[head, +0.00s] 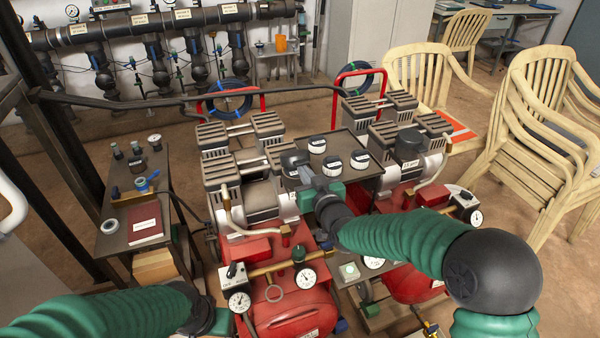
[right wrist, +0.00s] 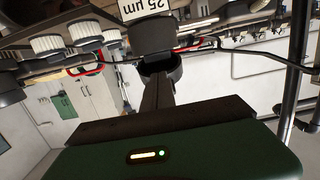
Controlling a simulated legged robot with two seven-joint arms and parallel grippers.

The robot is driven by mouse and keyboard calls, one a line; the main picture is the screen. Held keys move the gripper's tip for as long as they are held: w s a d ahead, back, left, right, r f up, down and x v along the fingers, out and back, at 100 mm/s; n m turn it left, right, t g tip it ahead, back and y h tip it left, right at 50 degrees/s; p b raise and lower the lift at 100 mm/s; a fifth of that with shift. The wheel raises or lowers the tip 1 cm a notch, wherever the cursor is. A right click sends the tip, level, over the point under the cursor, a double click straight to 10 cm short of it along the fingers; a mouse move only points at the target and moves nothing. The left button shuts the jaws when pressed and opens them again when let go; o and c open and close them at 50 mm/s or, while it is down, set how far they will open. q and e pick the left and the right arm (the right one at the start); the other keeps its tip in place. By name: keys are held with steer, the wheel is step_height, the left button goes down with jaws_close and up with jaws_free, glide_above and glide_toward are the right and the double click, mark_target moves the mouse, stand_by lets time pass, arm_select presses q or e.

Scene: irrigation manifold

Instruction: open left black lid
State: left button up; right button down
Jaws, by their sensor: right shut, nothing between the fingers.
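My right gripper (head: 297,163) reaches over the left compressor in the head view, its fingers shut and empty. A dark round black lid (right wrist: 155,38) is just beyond my fingertips (right wrist: 159,80) in the right wrist view, with a black ring (right wrist: 160,67) below it. I cannot tell whether the fingers touch it. In the head view my gripper mostly hides that spot. A similar black lid (head: 409,143) sits on the right compressor. My left arm enters at the lower left; its fingers do not show.
Red tanks (head: 290,305) with gauges are below. A small table (head: 118,238) stands left, cream chairs (head: 540,130) right.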

mark_target(302, 161)
steer(key=shift+w+a+r+p, duration=0.25)
steer(key=shift+w+r+p, duration=0.25)
steer(key=shift+r, duration=0.25)
steer(key=shift+w+a+r+p, duration=0.2)
steer(key=shift+w+r+p, duration=0.15)
steer(key=shift+w+r, duration=0.3)
steer(key=shift+w+a+r+p, duration=0.25)
steer(key=shift+w+a+r, duration=0.05)
steer(key=shift+w, duration=0.3)
steer(key=shift+w+a+r+p, duration=0.25)
steer(key=shift+w+r, duration=0.1)
steer(key=shift+w, duration=0.3)
steer(key=shift+w+a+r+p, duration=0.25)
steer(key=shift+w+a+r, duration=0.05)
steer(key=shift+w, duration=0.5)
steer(key=shift+w+a+r, duration=0.1)
